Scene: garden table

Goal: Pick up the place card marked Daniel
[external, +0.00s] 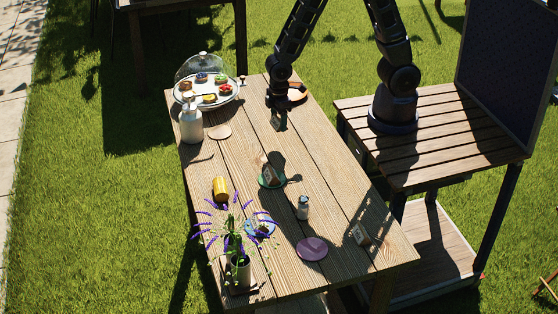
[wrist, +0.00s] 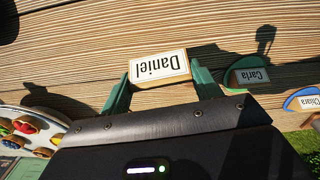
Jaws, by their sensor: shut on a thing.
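The place card marked Daniel (wrist: 158,66) is a small white card with a wooden edge, its name upside down in the wrist view. My gripper (wrist: 161,84) has its green fingers against the card's two sides and is shut on it. In the external view my gripper (external: 279,124) points down over the far part of the table, right of the cake stand. The Daniel card cannot be made out there. I cannot tell whether the card is clear of the table.
Carla's card (wrist: 252,75) stands at a green coaster (external: 271,181); Chiara's (wrist: 308,102) at a blue one. A domed cake stand (external: 231,97), white bottle (external: 190,124), yellow can (external: 220,189), shaker (external: 303,208) and flowerpot (external: 240,270) also stand here.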

